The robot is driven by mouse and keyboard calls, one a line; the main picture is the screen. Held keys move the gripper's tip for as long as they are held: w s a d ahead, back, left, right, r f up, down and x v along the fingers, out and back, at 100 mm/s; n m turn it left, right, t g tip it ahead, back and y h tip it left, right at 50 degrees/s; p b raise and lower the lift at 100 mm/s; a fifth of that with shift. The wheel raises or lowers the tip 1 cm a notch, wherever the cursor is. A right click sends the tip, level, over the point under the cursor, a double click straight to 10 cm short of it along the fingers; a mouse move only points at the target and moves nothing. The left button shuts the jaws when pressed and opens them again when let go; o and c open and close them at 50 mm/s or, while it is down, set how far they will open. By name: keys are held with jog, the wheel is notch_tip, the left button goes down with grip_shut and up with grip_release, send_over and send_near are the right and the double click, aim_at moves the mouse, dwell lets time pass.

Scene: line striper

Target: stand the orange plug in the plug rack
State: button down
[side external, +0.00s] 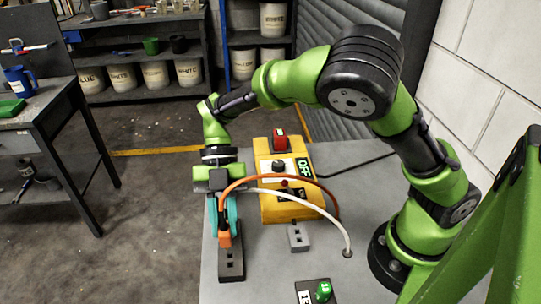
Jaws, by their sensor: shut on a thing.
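My gripper (224,222) points down at the left side of the grey table, its teal fingers shut on the orange plug (225,239). The plug is upright, with an orange cable (285,180) arching from it to the right over the yellow box. Directly below the plug is a long dark grey block (231,264) with small openings, which looks like the plug rack. The plug's lower end meets or overlaps this block in the picture; I cannot tell whether it is seated or just above it. A smaller grey block with holes (298,238) stands to the right.
The yellow control box (290,206) reads OFF and stands just right of my gripper. A white cable (320,208) arches over it to the table at right. A green knob-like part (323,290) sits on a dark plate at the front. Bare table lies between the blocks.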

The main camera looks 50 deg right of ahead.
jog(key=shift+f, duration=2.2)
jog(key=shift+f, duration=0.4)
jog(key=shift+s+d+f, duration=0.1)
jog(key=shift+f, duration=0.05)
dwell(0.4)
jog(key=shift+r, duration=0.45)
dwell(4.0)
jog(key=shift+f, duration=0.2)
